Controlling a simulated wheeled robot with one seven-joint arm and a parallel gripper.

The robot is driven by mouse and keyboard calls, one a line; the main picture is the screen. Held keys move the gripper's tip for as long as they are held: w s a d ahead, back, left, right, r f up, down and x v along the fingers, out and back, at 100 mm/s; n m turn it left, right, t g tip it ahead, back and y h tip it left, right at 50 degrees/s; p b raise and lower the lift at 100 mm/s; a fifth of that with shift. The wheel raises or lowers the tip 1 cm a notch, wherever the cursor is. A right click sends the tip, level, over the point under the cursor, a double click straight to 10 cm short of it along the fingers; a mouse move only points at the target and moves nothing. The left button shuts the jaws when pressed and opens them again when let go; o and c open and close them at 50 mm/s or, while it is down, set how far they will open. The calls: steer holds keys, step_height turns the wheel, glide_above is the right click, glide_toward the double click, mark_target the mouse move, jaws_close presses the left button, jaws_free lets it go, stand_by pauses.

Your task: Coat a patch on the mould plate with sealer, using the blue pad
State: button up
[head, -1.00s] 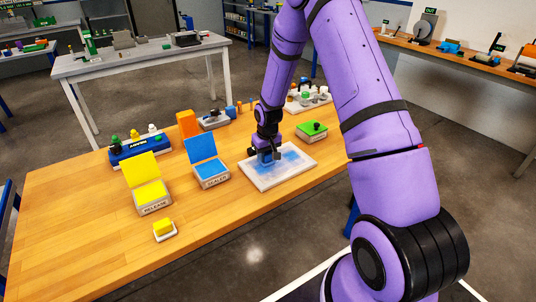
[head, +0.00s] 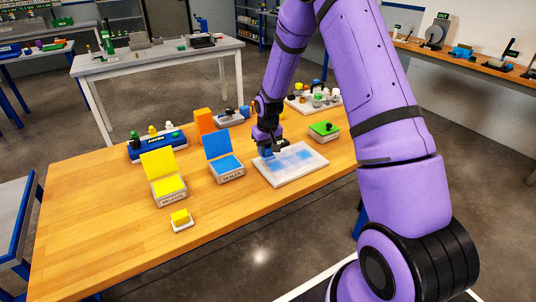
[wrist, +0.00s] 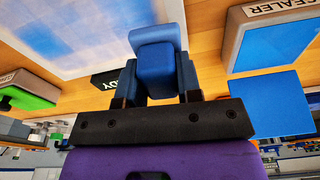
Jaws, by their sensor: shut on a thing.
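My gripper (head: 267,143) is shut on the blue pad (wrist: 153,58), which hangs below the fingers. In the head view the pad (head: 267,153) is at the far left corner of the pale mould plate (head: 296,176). I cannot tell whether it touches the plate. The plate carries uneven blue smears (head: 292,158), and the wrist view shows a blue smear too (wrist: 75,22). The open sealer box (head: 228,177), with its raised blue lid (head: 217,145), stands just left of the plate; it also shows in the wrist view (wrist: 236,45).
Left of the sealer stands the open yellow release box (head: 172,200), with a yellow pad (head: 180,216) in front. A green-topped block (head: 324,130) sits close behind the plate's right side. An orange block (head: 204,121) and a blue rack (head: 156,147) stand behind. The table's left front is clear.

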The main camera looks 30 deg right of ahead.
steer(key=shift+r, duration=2.1)
